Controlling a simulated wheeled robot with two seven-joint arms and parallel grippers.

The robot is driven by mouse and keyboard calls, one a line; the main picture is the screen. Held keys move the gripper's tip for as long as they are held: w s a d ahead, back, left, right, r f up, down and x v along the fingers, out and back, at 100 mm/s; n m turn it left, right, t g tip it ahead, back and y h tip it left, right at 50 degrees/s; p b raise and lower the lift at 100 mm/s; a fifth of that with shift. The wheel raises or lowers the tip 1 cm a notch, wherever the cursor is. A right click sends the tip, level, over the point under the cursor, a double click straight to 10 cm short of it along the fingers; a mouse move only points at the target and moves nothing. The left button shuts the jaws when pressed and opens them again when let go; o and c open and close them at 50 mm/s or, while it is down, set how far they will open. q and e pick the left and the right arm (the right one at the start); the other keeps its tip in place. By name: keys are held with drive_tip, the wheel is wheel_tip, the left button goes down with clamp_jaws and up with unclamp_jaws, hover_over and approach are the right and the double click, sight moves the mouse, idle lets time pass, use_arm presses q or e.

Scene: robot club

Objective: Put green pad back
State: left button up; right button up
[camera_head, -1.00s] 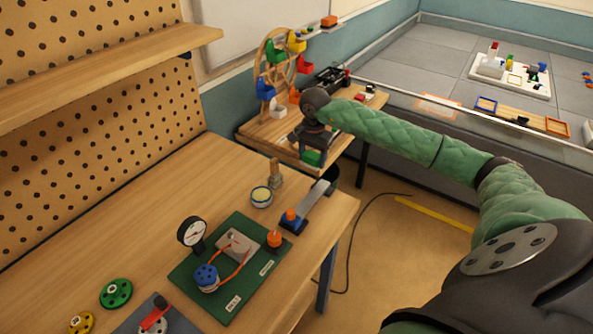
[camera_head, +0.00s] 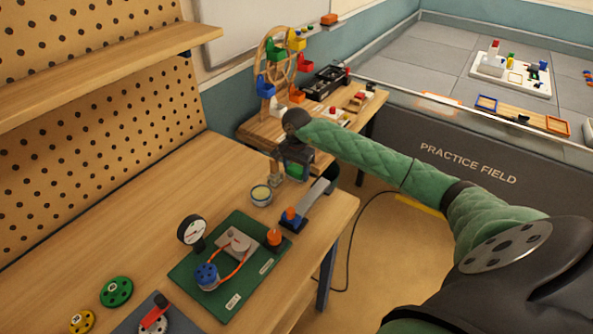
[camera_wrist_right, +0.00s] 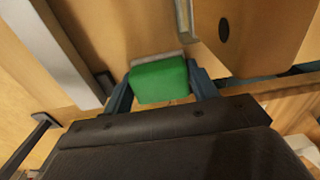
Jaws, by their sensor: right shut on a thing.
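The green pad (camera_wrist_right: 158,82) is a small green block between the two fingers of my right gripper (camera_wrist_right: 160,90) in the right wrist view. The right gripper is shut on it. In the head view my right gripper (camera_head: 292,172) hangs near the far right corner of the wooden workbench, beside a small round tin (camera_head: 261,194). The pad is mostly covered by the gripper and wrist in the head view. My left gripper is not in view.
A grey lever with a blue base (camera_head: 305,208) lies at the bench's right edge. A side table (camera_head: 247,128) behind holds a colourful wheel (camera_head: 278,70). The bench's left middle is clear.

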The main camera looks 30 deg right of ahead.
sight(297, 168)
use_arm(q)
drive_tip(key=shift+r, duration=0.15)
use_arm(e)
drive_tip(key=o, duration=1)
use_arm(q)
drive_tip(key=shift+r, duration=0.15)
use_arm(e)
drive_tip(key=shift+o, duration=0.2)
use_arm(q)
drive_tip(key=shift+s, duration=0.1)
use_arm(e)
drive_tip(key=shift+r, duration=0.1)
drive_tip(key=shift+r, duration=0.1)
drive_tip(key=shift+r+b, duration=0.25)
drive_tip(key=shift+b, duration=0.05)
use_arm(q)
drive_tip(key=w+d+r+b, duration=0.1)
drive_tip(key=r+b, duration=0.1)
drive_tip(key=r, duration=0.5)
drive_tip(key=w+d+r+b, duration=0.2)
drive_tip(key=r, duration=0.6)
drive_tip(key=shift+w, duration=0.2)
use_arm(e)
wheel_tip(297, 168, up, 11)
drive_tip(key=shift+r, duration=0.15)
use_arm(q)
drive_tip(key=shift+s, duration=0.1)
use_arm(e)
drive_tip(key=shift+s, duration=0.1)
